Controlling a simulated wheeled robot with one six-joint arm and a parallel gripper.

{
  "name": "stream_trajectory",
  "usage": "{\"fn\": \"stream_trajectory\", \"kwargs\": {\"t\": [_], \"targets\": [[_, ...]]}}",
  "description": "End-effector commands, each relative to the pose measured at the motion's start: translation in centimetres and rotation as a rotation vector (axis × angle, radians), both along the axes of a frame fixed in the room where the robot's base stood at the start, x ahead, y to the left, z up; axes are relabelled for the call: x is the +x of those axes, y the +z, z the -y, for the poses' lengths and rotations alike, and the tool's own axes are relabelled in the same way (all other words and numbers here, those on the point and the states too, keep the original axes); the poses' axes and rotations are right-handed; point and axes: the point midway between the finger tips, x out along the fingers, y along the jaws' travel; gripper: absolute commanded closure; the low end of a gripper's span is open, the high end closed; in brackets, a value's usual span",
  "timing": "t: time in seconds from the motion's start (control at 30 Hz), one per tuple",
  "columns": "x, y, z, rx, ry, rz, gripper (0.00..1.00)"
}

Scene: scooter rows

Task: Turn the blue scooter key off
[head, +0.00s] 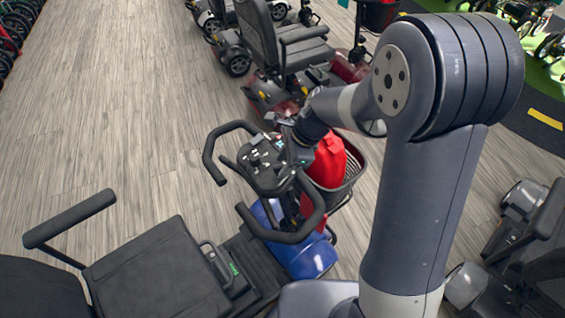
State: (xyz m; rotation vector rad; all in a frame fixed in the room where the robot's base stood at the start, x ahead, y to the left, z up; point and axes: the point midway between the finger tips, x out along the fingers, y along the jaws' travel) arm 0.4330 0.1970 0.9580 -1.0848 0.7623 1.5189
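The blue scooter (308,257) stands in the lower middle of the head view, with a black seat, a black handlebar and a blue front body. Its control console (262,162) sits between the handlebar loops and carries several small knobs and buttons. The key is too small to make out. My arm reaches in from the right, and my gripper (290,150) is at the console's right side, close to it or touching it. The fingers are dark and small against the console, so I cannot tell whether they are open or shut.
A black basket (352,170) with a red bag (327,160) is on the scooter's front, just under my arm. A dark red scooter (285,50) stands behind, and another scooter (520,235) is at right. Wooden floor at left is clear.

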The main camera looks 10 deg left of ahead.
Motion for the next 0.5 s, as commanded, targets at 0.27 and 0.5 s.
{"fn": "stream_trajectory", "kwargs": {"t": [0.27, 0.5], "targets": [[0.00, -1.37, -0.56, 0.000, -0.001, 0.002, 0.64], [0.00, -1.36, -0.56, 0.000, -0.001, 0.002, 0.68]]}}
